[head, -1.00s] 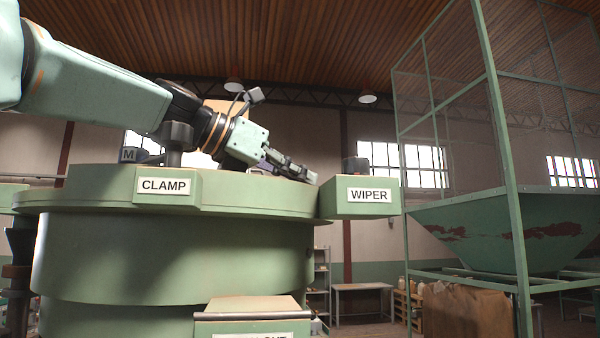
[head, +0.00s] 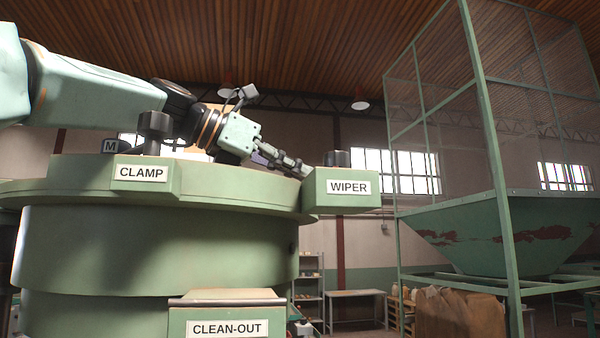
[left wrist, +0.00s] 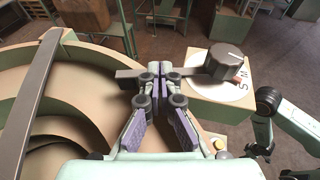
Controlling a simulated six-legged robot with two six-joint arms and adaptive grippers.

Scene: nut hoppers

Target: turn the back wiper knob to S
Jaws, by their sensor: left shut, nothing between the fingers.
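The wiper knob (left wrist: 228,62) is dark, round and ridged. It stands on a white dial (left wrist: 208,91) on a green box, with the letters S and M at the dial's right. Its exact setting is hard to read. In the head view the knob (head: 337,158) shows on top of the box labelled WIPER (head: 341,204). My left gripper (left wrist: 159,72) is shut and empty, left of the knob and apart from it. In the head view my left gripper (head: 304,171) ends at the box's upper left edge. My right gripper is not in view.
The CLAMP box (head: 145,176) carries another dark knob (head: 154,128). A CLEAN-OUT box (head: 226,318) juts out below. A caged hopper (head: 480,225) stands at the right.

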